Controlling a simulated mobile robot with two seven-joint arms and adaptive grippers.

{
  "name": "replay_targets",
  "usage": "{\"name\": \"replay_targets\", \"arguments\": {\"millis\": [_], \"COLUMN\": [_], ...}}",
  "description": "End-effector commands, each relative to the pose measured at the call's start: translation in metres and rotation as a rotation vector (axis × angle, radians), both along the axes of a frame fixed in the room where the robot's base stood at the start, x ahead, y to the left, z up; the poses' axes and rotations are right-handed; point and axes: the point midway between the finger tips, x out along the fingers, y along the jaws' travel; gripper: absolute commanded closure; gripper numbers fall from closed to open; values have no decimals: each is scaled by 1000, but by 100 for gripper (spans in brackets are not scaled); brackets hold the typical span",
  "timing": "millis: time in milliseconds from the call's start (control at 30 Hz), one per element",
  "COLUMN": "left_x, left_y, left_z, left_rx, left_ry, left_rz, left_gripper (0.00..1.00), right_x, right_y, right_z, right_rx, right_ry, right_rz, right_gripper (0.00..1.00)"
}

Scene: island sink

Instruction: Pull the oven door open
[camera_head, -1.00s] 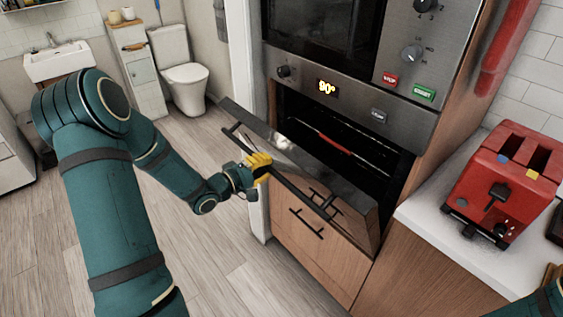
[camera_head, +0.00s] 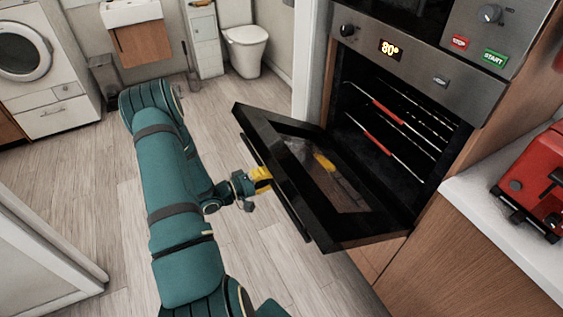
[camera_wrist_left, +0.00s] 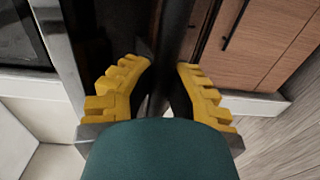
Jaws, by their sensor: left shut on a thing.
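The oven door (camera_head: 270,150) is swung partly down and outward, tilted, with its glass pane facing up toward the cavity. The oven cavity (camera_head: 395,125) is exposed, with racks inside that have red front strips. The dark bar handle (camera_head: 291,218) runs along the door's outer face. My left gripper (camera_head: 262,179) is at the handle on the door's outer side. In the left wrist view its yellow fingers (camera_wrist_left: 163,85) sit on both sides of the dark bar, shut on it. My right gripper is not in view.
A control panel (camera_head: 415,65) with a lit display is above the oven. A red toaster (camera_head: 540,185) stands on the white counter (camera_head: 495,190) at the right. Wooden drawers are below the door. The wood floor (camera_head: 110,195) at the left is clear.

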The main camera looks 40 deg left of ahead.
Motion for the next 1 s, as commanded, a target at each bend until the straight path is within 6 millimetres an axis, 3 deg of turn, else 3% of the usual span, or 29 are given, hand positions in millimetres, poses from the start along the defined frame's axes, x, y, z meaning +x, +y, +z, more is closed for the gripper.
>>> {"name": "replay_targets", "arguments": {"millis": [100, 433, 700, 1000], "left_x": [-14, -30, -34, -35], "left_y": [6, 12, 15, 16], "left_z": [-28, -76, -93, -96], "left_rx": [-26, -66, -78, -81], "left_ry": [-58, -181, -227, -233], "left_rz": [7, 8, 8, 9], "left_gripper": [100, 100, 100, 100], "right_x": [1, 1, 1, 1], "right_y": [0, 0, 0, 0], "right_z": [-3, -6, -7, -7], "right_rx": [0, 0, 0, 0], "right_ry": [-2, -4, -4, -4], "right_rz": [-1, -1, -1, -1], "right_gripper": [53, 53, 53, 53]}}
